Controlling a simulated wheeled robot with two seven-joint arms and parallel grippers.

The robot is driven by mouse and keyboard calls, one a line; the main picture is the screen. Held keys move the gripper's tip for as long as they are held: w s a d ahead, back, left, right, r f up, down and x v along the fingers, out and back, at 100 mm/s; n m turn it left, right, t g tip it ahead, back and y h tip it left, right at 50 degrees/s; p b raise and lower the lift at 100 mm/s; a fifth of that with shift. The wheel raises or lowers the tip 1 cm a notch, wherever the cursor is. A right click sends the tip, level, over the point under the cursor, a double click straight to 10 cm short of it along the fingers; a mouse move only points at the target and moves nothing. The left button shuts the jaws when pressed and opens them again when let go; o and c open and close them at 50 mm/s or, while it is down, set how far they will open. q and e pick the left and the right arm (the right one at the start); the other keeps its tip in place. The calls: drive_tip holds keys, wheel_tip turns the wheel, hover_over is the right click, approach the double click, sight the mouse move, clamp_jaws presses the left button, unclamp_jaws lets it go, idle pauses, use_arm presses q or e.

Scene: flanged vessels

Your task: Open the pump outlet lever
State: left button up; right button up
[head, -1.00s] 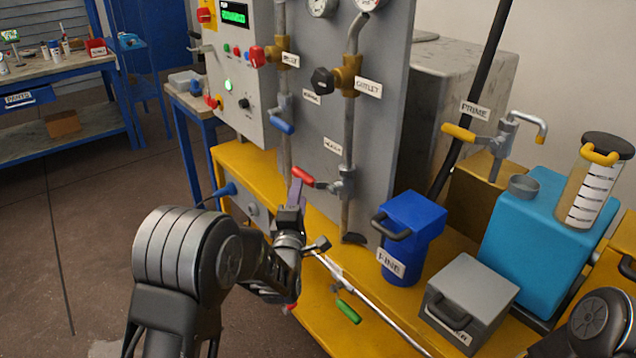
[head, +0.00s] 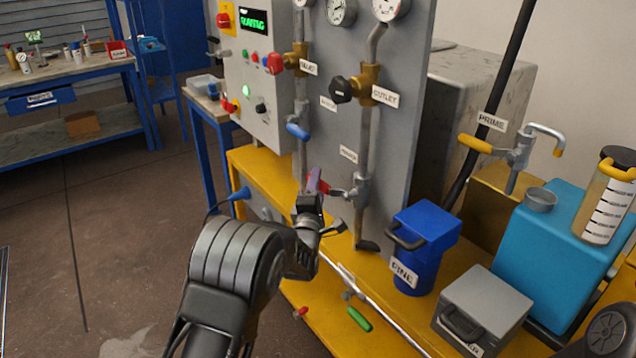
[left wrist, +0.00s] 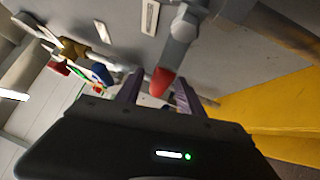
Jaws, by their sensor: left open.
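The red-gripped lever (head: 325,188) sits low on the right-hand pipe of the grey panel, at a small grey valve (head: 359,187). The tag above it is too blurred to read; I take it as the pump outlet lever. My left gripper (head: 314,180) is at the lever's free end and covers part of the red grip. In the left wrist view, the red grip (left wrist: 162,80) shows between the two spread purple fingers (left wrist: 157,92). The gripper is open; I cannot tell whether a finger touches the grip. My right gripper is not in view.
A blue-handled lever (head: 297,131) is on the left pipe, above my gripper. A brass valve with a black knob (head: 341,90) is above on the right pipe. A blue container (head: 425,225) and a grey box (head: 482,310) stand on the yellow base to the right.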

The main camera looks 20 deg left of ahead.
use_arm(q)
drive_tip(key=shift+w, duration=0.4)
drive_tip(key=shift+c, duration=0.3)
clamp_jaws()
idle(0.9)
